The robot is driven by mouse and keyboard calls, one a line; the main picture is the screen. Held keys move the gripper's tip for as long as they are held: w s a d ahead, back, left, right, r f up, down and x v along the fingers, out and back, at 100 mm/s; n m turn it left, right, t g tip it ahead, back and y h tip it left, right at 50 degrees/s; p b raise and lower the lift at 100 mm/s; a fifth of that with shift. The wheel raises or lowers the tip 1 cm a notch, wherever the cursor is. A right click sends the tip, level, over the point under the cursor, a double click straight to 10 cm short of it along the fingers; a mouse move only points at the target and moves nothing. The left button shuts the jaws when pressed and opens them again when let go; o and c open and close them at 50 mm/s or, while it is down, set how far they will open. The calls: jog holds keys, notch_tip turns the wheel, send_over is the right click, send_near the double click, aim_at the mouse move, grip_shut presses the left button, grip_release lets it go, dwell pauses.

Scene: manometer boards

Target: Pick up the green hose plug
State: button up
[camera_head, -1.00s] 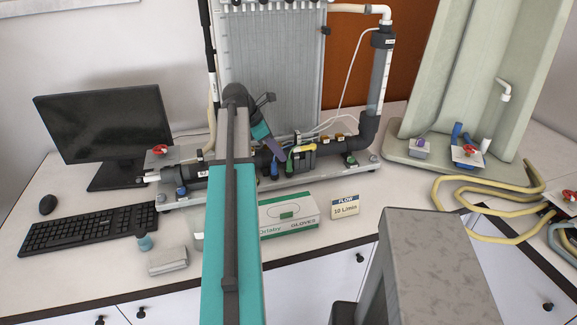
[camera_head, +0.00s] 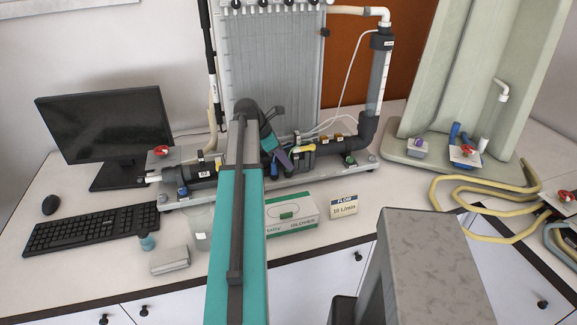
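A small green piece (camera_head: 349,160), which looks like the green hose plug, sits at the right end of the dark pipe on the manometer board's base. It is too small to make out in detail. My gripper (camera_head: 284,160) is at the end of my teal and grey arm, in front of the pipe's middle. It lies to the left of the green piece and apart from it. Its fingers are small and seen against dark fittings, so I cannot tell whether they are open. Nothing held can be made out. My arm hides part of the pipe.
A glove box (camera_head: 291,215) and a flow sign (camera_head: 343,206) stand in front of the board. A blue fitting (camera_head: 275,169) is close to my gripper. A monitor (camera_head: 105,125) and keyboard (camera_head: 90,229) are at left. Yellow hoses (camera_head: 447,190) lie at right.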

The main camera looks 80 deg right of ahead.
aim_at(286, 170)
grip_shut()
jog(key=shift+r, duration=0.2)
dwell(0.3)
jog(key=shift+r+b, duration=0.8)
jog(key=shift+r, duration=0.55)
jog(key=shift+a+r, duration=0.15)
jog(key=s+a+b, duration=0.1)
jog(key=s+a, duration=0.1)
jog(key=a, duration=0.3)
jog(key=s+a+b, duration=0.1)
jog(key=s+a, duration=0.2)
jog(key=a, duration=0.2)
jog(key=s+a+b, duration=0.2)
jog(key=a, duration=0.4)
jog(key=shift+s, duration=0.25)
